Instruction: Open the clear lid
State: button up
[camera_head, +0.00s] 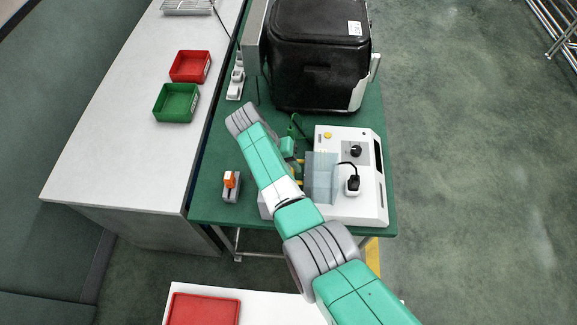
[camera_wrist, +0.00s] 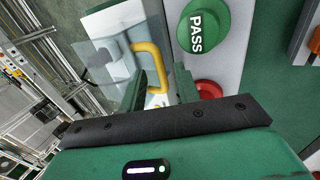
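The clear lid (camera_head: 321,178) is a bluish see-through cover on the white machine (camera_head: 365,205) on the green table. It looks closed, though my arm hides its left side. In the wrist view the clear lid (camera_wrist: 108,62) shows at the upper left, with a yellow handle (camera_wrist: 150,58) on its near side. My gripper (camera_wrist: 162,85) is open, its green fingers spread on either side of the handle's lower part. I cannot tell whether a finger touches the handle. In the head view my gripper (camera_head: 290,150) is at the lid's left edge, partly hidden by my arm.
A green PASS button (camera_wrist: 203,25) and a red button (camera_wrist: 208,90) sit close to my gripper. A black box (camera_head: 318,55) stands behind the machine. A grey box with an orange switch (camera_head: 230,182) is left of my arm. Red (camera_head: 190,66) and green (camera_head: 176,102) trays lie on the white counter.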

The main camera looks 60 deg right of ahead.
jog(key=v, duration=0.7)
jog(key=shift+w, duration=0.1)
